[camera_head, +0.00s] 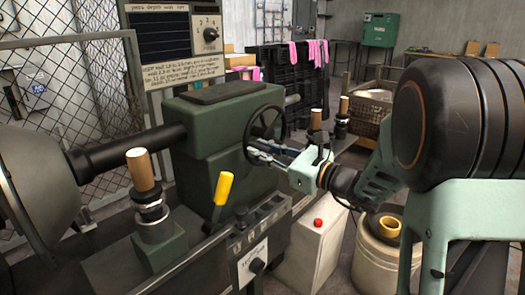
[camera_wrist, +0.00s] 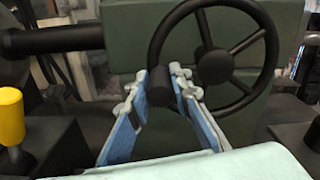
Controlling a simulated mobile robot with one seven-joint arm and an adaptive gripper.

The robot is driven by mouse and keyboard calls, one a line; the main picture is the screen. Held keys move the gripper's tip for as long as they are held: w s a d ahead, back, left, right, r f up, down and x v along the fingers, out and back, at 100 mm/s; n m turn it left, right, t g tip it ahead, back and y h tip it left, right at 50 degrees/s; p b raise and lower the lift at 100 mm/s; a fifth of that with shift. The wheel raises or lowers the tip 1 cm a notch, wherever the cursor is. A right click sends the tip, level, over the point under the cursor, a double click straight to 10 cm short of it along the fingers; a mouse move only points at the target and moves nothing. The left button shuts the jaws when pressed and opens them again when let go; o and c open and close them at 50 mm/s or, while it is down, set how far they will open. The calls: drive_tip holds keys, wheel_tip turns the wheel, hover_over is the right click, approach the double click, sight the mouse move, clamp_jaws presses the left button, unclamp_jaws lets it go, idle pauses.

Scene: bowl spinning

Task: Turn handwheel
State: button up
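The black spoked handwheel (camera_head: 265,134) is on the front of the green machine housing (camera_head: 206,140). In the wrist view the handwheel (camera_wrist: 214,66) fills the upper right, and its dark handle knob (camera_wrist: 160,88) stands out from the lower left of the rim toward me. My gripper (camera_head: 254,152) reaches the lower part of the wheel from the right. In the wrist view my gripper (camera_wrist: 160,78) has one finger on each side of the knob, with both tips against it. The far sides of the fingertips are hidden.
A yellow-handled lever (camera_head: 222,188) rises left of and below the wheel. A wooden-topped post (camera_head: 140,170) stands further left, beside a large spun bowl (camera_head: 38,180). A white cabinet (camera_head: 315,245) with a red button and a pale drum (camera_head: 380,258) stand below my arm.

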clamp_jaws()
drive_tip(key=shift+r, duration=0.15)
